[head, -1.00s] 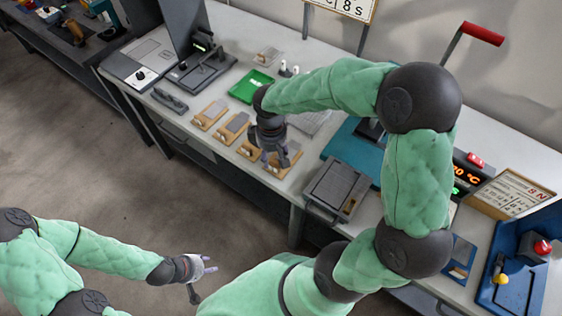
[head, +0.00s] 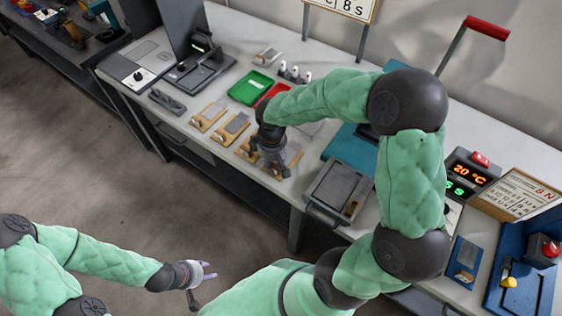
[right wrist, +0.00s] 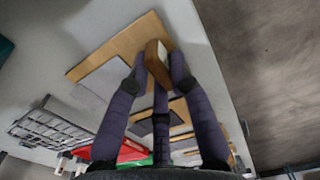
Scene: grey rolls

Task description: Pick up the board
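Several wooden boards with grey plates lie in a row along the table's front edge, among them one at the left (head: 208,114) and one beside it (head: 232,127). My right gripper (head: 272,168) is low over the boards at the row's right end and partly hides them. In the right wrist view, its fingers (right wrist: 158,66) stand on both sides of a brown block (right wrist: 157,52) on a board (right wrist: 118,46). I cannot tell whether they grip it. The board looks flat on the table. My left gripper (head: 206,278) is empty, fingers apart, away from the table.
A green tray (head: 250,87) and a red tray (head: 272,94) lie behind the boards. A grey box (head: 338,190) stands right of them. A temperature display (head: 467,176) and a blue station (head: 520,275) are further right. Left of the boards is a grey holder (head: 167,102).

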